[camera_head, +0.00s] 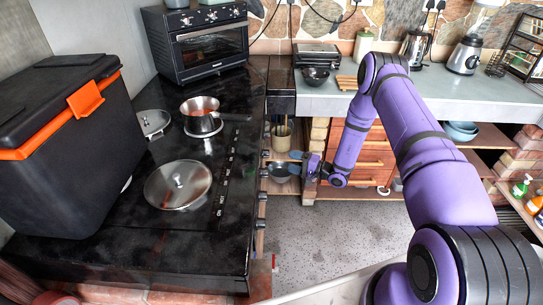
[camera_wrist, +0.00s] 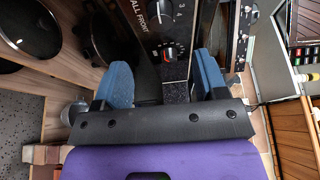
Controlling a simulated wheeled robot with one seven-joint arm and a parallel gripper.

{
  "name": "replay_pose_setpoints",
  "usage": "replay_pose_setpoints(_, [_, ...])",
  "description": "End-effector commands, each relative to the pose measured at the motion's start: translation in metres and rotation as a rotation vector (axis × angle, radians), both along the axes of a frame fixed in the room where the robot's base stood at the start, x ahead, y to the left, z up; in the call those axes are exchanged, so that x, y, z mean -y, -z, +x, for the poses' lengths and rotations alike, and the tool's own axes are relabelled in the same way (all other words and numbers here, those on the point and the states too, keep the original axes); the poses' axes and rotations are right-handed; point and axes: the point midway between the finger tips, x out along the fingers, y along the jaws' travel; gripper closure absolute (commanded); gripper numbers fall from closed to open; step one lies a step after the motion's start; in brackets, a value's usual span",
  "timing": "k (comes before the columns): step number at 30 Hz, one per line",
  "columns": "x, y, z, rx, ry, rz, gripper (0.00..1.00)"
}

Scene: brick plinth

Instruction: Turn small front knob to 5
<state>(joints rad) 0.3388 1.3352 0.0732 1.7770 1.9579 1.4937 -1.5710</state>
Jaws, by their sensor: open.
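My gripper (camera_head: 300,160) is at the front edge of the black cooktop (camera_head: 225,240), beside its row of knobs. In the wrist view my gripper (camera_wrist: 162,64) is open, with one blue finger on each side of a dark control knob (camera_wrist: 169,53). I see no contact between the fingers and the knob. The knob's pointer setting is too small to read.
A steel pot (camera_head: 201,116) and a lidded pan (camera_head: 178,185) stand on the cooktop. A black box with orange trim (camera_head: 60,150) is at left and a toaster oven (camera_head: 205,45) at the back. Drawers (camera_head: 365,160) stand behind my gripper. Floor at front right is clear.

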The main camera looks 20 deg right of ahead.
Motion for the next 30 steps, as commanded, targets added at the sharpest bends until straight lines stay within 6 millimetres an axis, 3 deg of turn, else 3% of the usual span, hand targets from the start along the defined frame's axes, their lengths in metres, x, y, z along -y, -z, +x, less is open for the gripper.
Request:
replay_pose_setpoints(16, [-0.066,-0.001,0.055,0.001,-0.005,0.001,0.34])
replay_pose_setpoints(30, [-0.078,-0.001,0.066,-0.001,-0.002,0.001,0.34])
